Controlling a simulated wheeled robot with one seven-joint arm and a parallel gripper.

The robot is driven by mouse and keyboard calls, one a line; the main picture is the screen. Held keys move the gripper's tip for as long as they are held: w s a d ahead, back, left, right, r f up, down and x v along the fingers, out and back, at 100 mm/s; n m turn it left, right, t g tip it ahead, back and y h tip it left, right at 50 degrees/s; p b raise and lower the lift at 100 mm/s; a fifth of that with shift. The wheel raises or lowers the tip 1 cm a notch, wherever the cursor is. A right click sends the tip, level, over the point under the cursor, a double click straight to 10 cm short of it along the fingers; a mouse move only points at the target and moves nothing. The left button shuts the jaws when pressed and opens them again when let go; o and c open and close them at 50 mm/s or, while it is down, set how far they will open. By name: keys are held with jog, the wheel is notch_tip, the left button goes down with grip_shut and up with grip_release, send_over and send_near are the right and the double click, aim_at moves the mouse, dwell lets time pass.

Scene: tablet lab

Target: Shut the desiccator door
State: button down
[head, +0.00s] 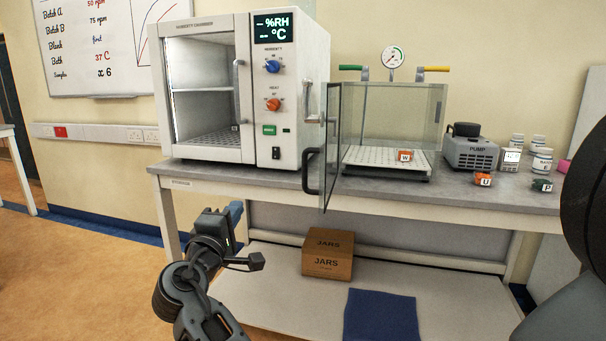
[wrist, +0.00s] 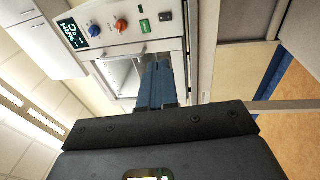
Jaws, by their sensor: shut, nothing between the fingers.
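The desiccator (head: 400,120) is a clear-walled box with a gauge on top, standing on the bench. Its door (head: 331,145) stands open at the left front, swung out past the bench edge and seen nearly edge-on. A dark handle (head: 309,172) is on the door's left face. My gripper (head: 237,209) is low and left of the door, in front of the bench and apart from the handle. In the wrist view its blue fingers (wrist: 158,68) are together with nothing between them. I cannot make out the desiccator door in the wrist view.
A humidity chamber (head: 293,95) stands left of the desiccator; it also shows in the wrist view (wrist: 110,14). An orange block marked W (head: 405,155) sits inside the desiccator. A pump (head: 470,152) and bottles stand right. A JARS box (head: 327,265) is on the lower shelf.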

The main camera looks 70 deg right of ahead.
notch_tip(320, 180, up, 12)
jog(key=s+a+m+g+y+b, duration=0.25)
jog(key=m+g+y+b, duration=0.3)
jog(key=m+g, duration=0.65)
jog(key=n+g+b, duration=0.2)
send_near(304, 154)
jog(key=s+r, duration=0.1)
jog(key=s, duration=0.3)
jog(key=shift+h, duration=0.25)
jog(key=s, duration=0.1)
jog(key=s+d, duration=0.1)
jog(key=s, duration=0.2)
jog(key=shift+s+d+r+b, duration=0.1)
jog(key=shift+d+b, duration=0.2)
jog(key=shift+d, duration=0.05)
